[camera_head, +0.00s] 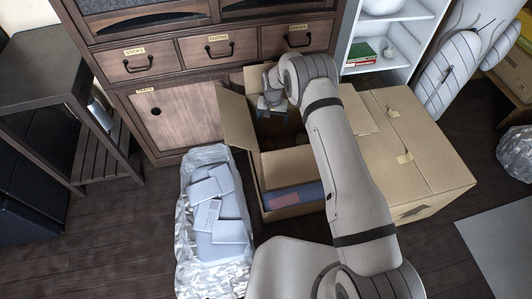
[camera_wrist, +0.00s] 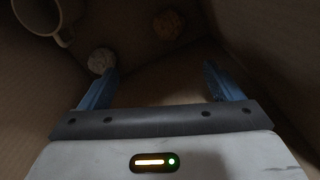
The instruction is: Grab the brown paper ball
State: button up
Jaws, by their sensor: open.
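The brown paper ball (camera_wrist: 168,24) lies inside the open cardboard box, at the top centre of the wrist view. It is dim and crumpled. My gripper (camera_wrist: 160,73) is open, with its two blue fingers spread and nothing between them. The ball is beyond the fingertips, apart from them. In the head view my gripper (camera_head: 270,101) is at the back part of the open cardboard box (camera_head: 240,120). The ball is not visible in the head view.
A pale crumpled ball (camera_wrist: 101,60) lies close to the left finger, and a mug (camera_wrist: 62,36) sits at the upper left. Box walls surround the gripper. A closed carton (camera_head: 425,160) stands at right, a silvery container of envelopes (camera_head: 183,235) at left, a wooden cabinet (camera_head: 180,110) behind.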

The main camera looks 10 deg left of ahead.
aim_at(267, 143)
jog(key=f, duration=0.4)
jog(key=s+a+f+b, duration=0.1)
jog(key=f, duration=0.2)
jog(key=a+f+b, duration=0.1)
jog(key=f, duration=0.3)
jog(key=shift+s+a+f, duration=0.15)
jog(key=shift+s+f, duration=0.1)
jog(key=shift+f, duration=0.1)
notch_tip(267, 143, down, 6)
jog(key=b, duration=0.3)
jog(key=shift+r, duration=0.25)
jog(key=shift+c, duration=0.4)
jog(key=c, duration=0.9)
